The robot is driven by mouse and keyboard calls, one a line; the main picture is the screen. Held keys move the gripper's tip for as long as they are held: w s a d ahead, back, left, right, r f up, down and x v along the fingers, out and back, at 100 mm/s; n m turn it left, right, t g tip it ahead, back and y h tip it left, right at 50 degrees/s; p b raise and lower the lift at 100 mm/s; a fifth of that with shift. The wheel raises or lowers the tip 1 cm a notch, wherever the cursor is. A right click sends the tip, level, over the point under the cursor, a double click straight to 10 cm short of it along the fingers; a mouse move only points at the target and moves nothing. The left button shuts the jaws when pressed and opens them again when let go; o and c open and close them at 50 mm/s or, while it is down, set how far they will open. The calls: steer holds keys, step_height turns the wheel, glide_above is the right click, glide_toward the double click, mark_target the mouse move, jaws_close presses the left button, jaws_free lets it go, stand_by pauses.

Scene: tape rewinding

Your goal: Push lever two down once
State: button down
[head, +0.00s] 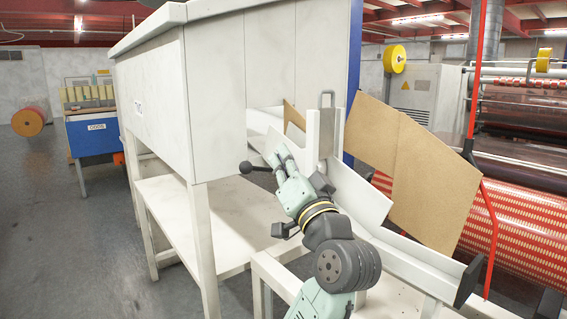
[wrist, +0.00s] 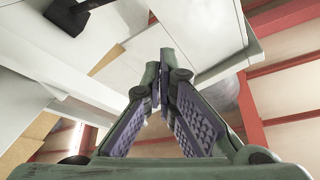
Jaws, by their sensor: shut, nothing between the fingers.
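A lever with a round black knob (head: 245,167) sticks out to the left beside my gripper (head: 281,156), under the white cabinet. No number shows on it, so I cannot tell whether it is lever two. My gripper is shut and empty, with its fingers pointing up and left towards the white machine. In the wrist view, the fingertips of my gripper (wrist: 160,77) come together. A black block-shaped part (wrist: 70,14) shows at the upper left there, apart from the fingers; I cannot tell whether it is the lever. Contact between gripper and lever cannot be made out.
The white cabinet (head: 155,92) overhangs a low shelf (head: 195,215). A white upright with a grey handle (head: 327,125) stands right of my gripper. Brown boards (head: 425,185), a sloping white rail (head: 400,255) and a red post (head: 474,80) lie further right. Grey floor is free at left.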

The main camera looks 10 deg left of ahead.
step_height(320, 180, up, 3)
steer(key=p, duration=0.2)
glide_above(265, 168)
steer(key=s+d, duration=0.3)
steer(key=f, duration=0.1)
steer(key=a+f, duration=0.2)
steer(key=f, duration=0.1)
steer(key=shift+s+a, duration=0.15)
steer(key=shift+s, duration=0.2)
steer(key=shift+f, duration=0.1)
